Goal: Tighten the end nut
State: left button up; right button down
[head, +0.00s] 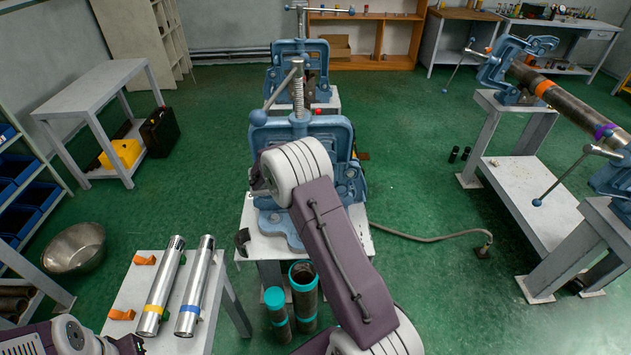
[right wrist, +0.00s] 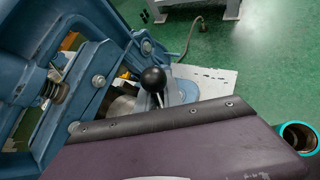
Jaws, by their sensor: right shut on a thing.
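A blue pipe vise (head: 335,130) stands on the middle pedestal, with a vertical screw and a ball-ended slanted handle (head: 283,90) on top. My right arm reaches up to the front of this vise. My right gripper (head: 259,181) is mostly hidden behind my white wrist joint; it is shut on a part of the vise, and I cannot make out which. The end nut is not clearly visible. The right wrist view shows the blue vise frame (right wrist: 95,75) with bolts and a black ball knob (right wrist: 154,79) on a short rod. My left gripper (head: 130,345) is at the bottom left, partly cut off.
Two shiny pipes (head: 195,285) with coloured bands lie on a small front-left table (head: 130,285). Two cyan-rimmed dark pipes (head: 303,295) stand beside my right arm. Another blue vise (head: 297,68) is behind. A long pipe (head: 575,105) sits in vises at right.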

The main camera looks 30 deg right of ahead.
jog(key=shift+s+d+f+m+t+y+b, duration=0.3)
jog(key=shift+d+f+y, duration=0.2)
jog(key=shift+y, duration=0.2)
jog(key=shift+s+f, duration=0.15)
jog(key=shift+f, duration=0.05)
jog(key=c, duration=1.5)
grip_release()
jog(key=v, duration=0.8)
jog(key=shift+s+a+r, duration=0.1)
jog(key=shift+s+r, duration=0.05)
jog(key=shift+r, duration=0.25)
